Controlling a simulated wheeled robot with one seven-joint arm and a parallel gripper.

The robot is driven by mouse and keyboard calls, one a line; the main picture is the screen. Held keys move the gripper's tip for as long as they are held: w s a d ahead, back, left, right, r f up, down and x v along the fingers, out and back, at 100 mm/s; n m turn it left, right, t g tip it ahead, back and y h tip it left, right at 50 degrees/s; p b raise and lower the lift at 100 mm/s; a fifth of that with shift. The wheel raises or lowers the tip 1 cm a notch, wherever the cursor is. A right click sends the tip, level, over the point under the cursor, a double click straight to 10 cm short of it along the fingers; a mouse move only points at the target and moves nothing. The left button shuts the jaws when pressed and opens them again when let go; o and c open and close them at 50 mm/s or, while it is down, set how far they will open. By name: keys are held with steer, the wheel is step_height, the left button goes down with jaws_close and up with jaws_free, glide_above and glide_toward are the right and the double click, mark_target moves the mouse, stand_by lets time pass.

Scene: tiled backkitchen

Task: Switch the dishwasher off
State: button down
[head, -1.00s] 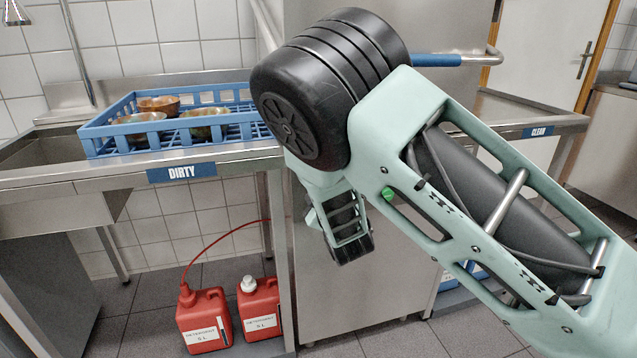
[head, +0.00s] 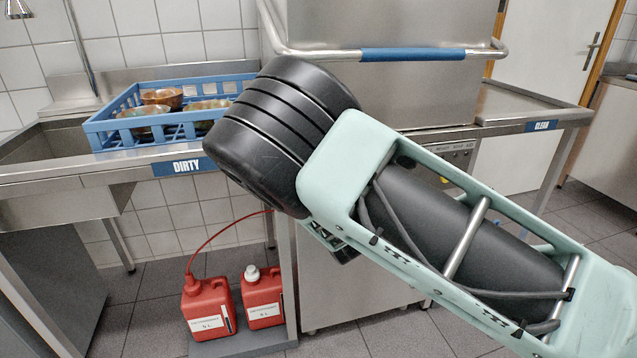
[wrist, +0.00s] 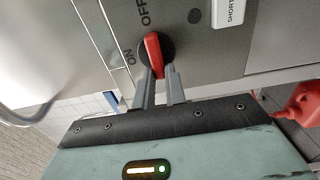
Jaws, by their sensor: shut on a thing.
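The dishwasher (head: 400,95) is a steel hood machine in the middle of the head view. Its red rotary switch (wrist: 153,55) shows in the wrist view on a grey panel (wrist: 215,55), on a dark round base. ON and OFF are printed beside it. The switch's far end points up in the picture, close to the OFF label, with ON to its left. My gripper (wrist: 159,88) has its two grey fingers around the near end of the switch and is shut on it. In the head view my arm hides the switch and the fingertips.
A blue rack (head: 150,140) with bowls stands on the DIRTY counter (head: 60,180). A blue-gripped bar handle (head: 412,54) crosses the hood. The CLEAN counter (head: 515,105) is at right.

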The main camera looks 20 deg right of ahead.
stand_by(0.4)
steer(key=c, duration=1.4)
jaws_free()
steer(key=shift+c, duration=0.2)
steer(key=shift+s, duration=0.1)
steer(key=s, duration=1.7)
steer(key=shift+s, duration=0.15)
